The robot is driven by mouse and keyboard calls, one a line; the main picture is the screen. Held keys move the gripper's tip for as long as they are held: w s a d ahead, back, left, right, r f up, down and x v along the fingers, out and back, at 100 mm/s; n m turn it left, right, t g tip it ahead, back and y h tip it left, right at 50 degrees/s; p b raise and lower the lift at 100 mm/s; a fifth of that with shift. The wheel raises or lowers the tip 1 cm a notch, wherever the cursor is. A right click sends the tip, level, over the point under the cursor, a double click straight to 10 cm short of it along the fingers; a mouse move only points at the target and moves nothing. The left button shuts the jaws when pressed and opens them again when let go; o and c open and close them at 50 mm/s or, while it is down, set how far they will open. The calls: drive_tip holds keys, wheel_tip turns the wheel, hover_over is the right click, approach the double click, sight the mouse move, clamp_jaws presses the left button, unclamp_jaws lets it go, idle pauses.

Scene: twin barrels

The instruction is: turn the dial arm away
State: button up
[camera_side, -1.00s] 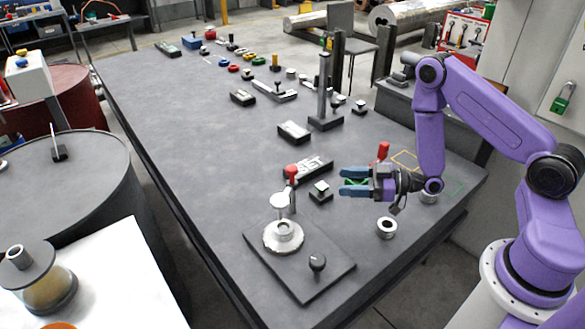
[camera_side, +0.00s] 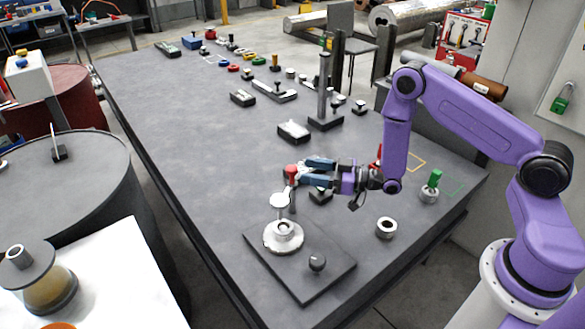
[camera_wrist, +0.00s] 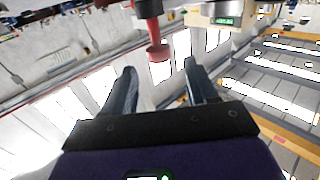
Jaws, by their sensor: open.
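The dial stands on a dark base plate (camera_side: 328,280) at the table's near end in the side view. It has a silver round body (camera_side: 283,237), a pale disc (camera_side: 280,200) above it and a red knob (camera_side: 291,171) at the upper end. Which part is the dial arm is hard to tell. My gripper (camera_side: 303,172) is open, its blue fingers pointing left, close to the red knob. In the wrist view a red knob on a stem (camera_wrist: 155,30) shows ahead of my gripper (camera_wrist: 160,68), roughly between the fingertips. Contact cannot be told.
A black knob (camera_side: 317,263) stands on the base plate. A small dark block (camera_side: 320,196) sits under my gripper. A silver ring (camera_side: 386,228) and a green-topped piece (camera_side: 435,180) are to the right. The table's left middle is clear.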

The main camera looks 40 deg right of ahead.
sight(293, 167)
drive_tip(key=x, duration=0.5)
drive_tip(key=shift+w+a, duration=0.2)
drive_tip(key=shift+w, duration=0.05)
clamp_jaws()
drive_tip(key=shift+d+n+g+y, duration=0.1)
drive_tip(key=shift+n+g+y, duration=0.2)
drive_tip(key=n+g+y, duration=0.2)
drive_tip(key=g, duration=0.1)
drive_tip(key=n+g+y, duration=0.2)
drive_tip(key=n+g, duration=0.1)
drive_tip(key=shift+w+g+y, duration=0.1)
drive_tip(key=shift+g+y, duration=0.2)
drive_tip(key=n+g, duration=0.3)
drive_tip(key=g, duration=0.1)
drive_tip(key=n+g+y, duration=0.1)
drive_tip(key=n+g, duration=0.2)
drive_tip(key=g, duration=0.2)
drive_tip(key=shift+n+g, duration=0.3)
drive_tip(key=shift+g, duration=0.2)
